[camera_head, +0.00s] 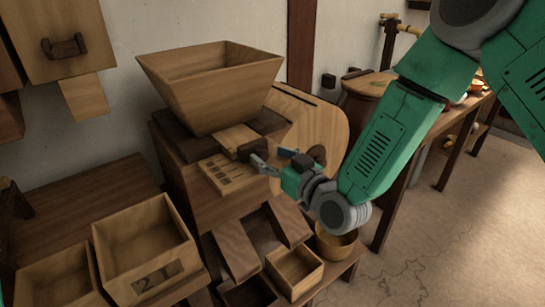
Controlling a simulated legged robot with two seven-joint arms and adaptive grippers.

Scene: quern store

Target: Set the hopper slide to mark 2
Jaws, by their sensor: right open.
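The wooden hopper (205,95) sits on top of a dark wooden mill body in the middle of the head view. Below it a light wooden slide (234,136) sticks out, with a dark handle (250,150) at its front end. A light plate with dark marks (222,176) lies just in front of the slide; the marks are too small to read. My right gripper (273,158) is open, its fingers pointing left toward the slide's handle. One fingertip is close to the handle; I cannot tell whether they touch. My left gripper is not in view.
A round light wooden disc (318,120) stands behind my right gripper. Wooden bins, one marked 21 (155,280), stand at the lower left. A small open box (294,285) and a round tub (337,252) sit below the gripper. Floor is clear at the right.

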